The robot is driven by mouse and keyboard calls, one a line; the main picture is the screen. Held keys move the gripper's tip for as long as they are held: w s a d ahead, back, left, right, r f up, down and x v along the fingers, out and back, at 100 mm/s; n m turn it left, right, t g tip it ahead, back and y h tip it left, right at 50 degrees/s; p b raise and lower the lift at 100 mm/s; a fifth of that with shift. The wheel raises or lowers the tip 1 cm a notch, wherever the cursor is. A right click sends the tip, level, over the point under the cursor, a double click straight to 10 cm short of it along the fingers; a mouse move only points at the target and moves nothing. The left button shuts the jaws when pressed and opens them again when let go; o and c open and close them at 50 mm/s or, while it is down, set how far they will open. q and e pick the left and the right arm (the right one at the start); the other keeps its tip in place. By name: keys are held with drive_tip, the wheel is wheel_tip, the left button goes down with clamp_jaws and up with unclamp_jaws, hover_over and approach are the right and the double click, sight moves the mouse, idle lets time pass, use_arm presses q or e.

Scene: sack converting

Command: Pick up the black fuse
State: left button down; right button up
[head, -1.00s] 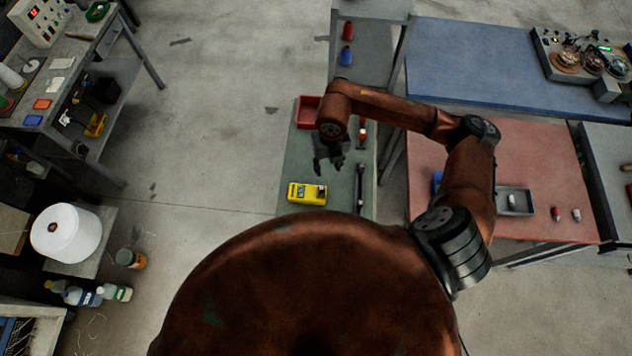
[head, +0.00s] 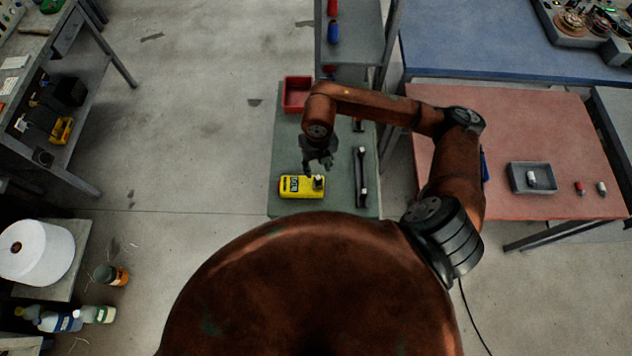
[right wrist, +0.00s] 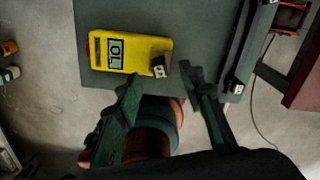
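My right gripper (head: 319,160) hangs over the green bench (head: 285,142), just behind a yellow device in the head view. In the right wrist view the right gripper (right wrist: 159,77) has its fingers spread apart with nothing held. Between the fingertips in that picture is a small dark block (right wrist: 160,67) with a pale marked face. It sits at the end of the yellow device (right wrist: 120,52) and also shows in the head view (head: 318,182). I cannot tell whether this block is the black fuse. My left gripper is not in view.
A long dark tool (head: 360,177) lies on the bench right of the yellow device. A red bin (head: 297,94) stands at the bench's far left. A red-topped table (head: 460,105) to the right holds a grey tray (head: 517,185) and small red and white pieces.

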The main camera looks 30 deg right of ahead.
sight(318, 177)
drive_tip(key=f, duration=0.5)
drive_tip(key=f+p, duration=0.1)
drive_tip(key=f, duration=0.1)
drive_tip(key=shift+s+a+f, duration=0.15)
drive_tip(key=shift+s+f, duration=0.05)
drive_tip(key=shift+s, duration=0.1)
drive_tip(key=shift+c, duration=0.3)
drive_tip(key=c, duration=0.9)
